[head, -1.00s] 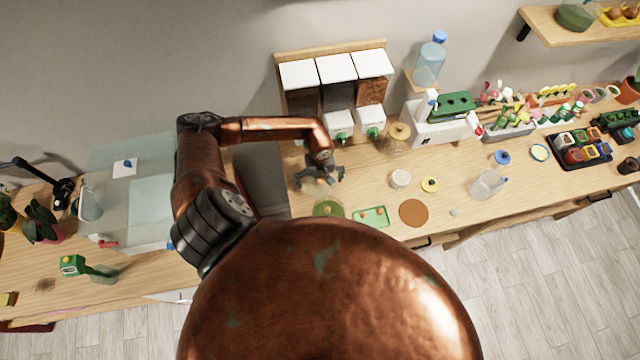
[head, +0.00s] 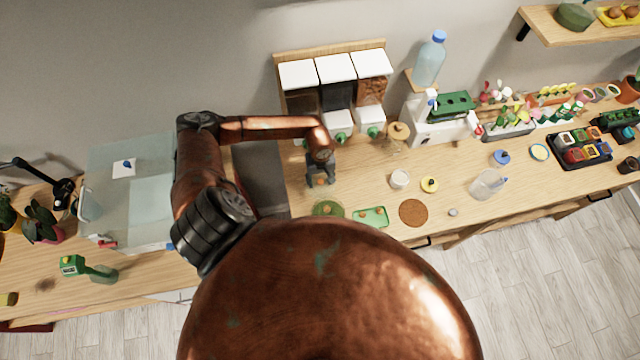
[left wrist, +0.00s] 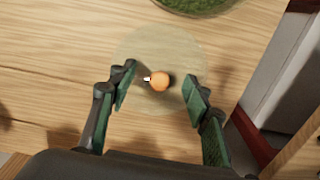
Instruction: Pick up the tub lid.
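In the left wrist view the tub lid is a pale see-through disc (left wrist: 182,48) with an orange round knob (left wrist: 159,81) at its middle, lying flat on the wooden counter. My left gripper (left wrist: 157,88) is open, one green-padded finger on either side of the knob, with gaps between pads and knob. In the head view my left gripper (head: 320,182) points down over the counter and mostly hides the lid. An open tub with green contents (head: 328,208) stands just in front of it; part of it shows in the left wrist view (left wrist: 195,4). My right gripper is not in view.
A green tray (head: 358,217), a brown round mat (head: 413,212), a white cup (head: 400,178) and a yellow item (head: 430,184) are to the right. White-topped dispensers (head: 338,68) stand behind.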

